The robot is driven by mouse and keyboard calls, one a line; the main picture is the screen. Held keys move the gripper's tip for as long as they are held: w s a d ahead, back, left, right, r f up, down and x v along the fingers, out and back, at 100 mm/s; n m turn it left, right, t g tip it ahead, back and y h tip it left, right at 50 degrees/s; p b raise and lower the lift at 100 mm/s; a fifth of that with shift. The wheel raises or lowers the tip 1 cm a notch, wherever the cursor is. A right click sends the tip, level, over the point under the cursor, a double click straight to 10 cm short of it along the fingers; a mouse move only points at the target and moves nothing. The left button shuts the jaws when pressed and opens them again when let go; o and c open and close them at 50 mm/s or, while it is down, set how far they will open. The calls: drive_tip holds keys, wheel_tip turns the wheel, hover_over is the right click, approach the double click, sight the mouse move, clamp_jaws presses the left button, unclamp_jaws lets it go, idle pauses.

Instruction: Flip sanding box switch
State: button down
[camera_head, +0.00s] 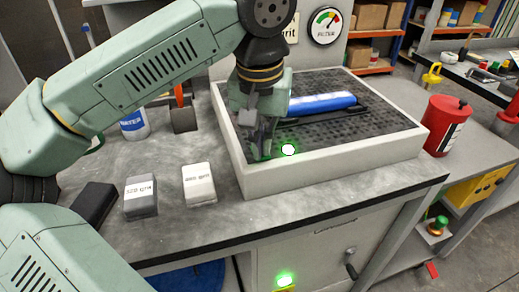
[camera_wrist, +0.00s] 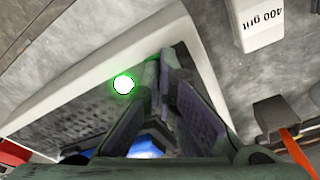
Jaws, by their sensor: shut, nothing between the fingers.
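The sanding box (camera_head: 340,160) is a white-rimmed tray with a dark perforated top, standing on the grey bench. A bright green light (camera_head: 288,150) glows at its near inner edge; it also shows in the wrist view (camera_wrist: 123,84). A second green light (camera_head: 285,280) glows low on the cabinet front. No switch lever can be made out clearly at either light. My gripper (camera_head: 262,152) points down over the box's near left corner, just left of the upper light. In the wrist view its fingers (camera_wrist: 165,62) are shut and empty, apart from the light in the picture.
A blue cylinder (camera_head: 322,103) lies on the perforated top. White (camera_head: 199,183), grey (camera_head: 141,196) and black (camera_head: 94,203) blocks lie on the bench at left. A red canister (camera_head: 446,125) stands right of the box. The bench in front of the box is clear.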

drive_tip(key=shift+f, duration=0.35)
drive_tip(key=shift+r+p, duration=2.6)
drive_tip(key=shift+r, duration=1)
drive_tip(key=shift+f, duration=0.1)
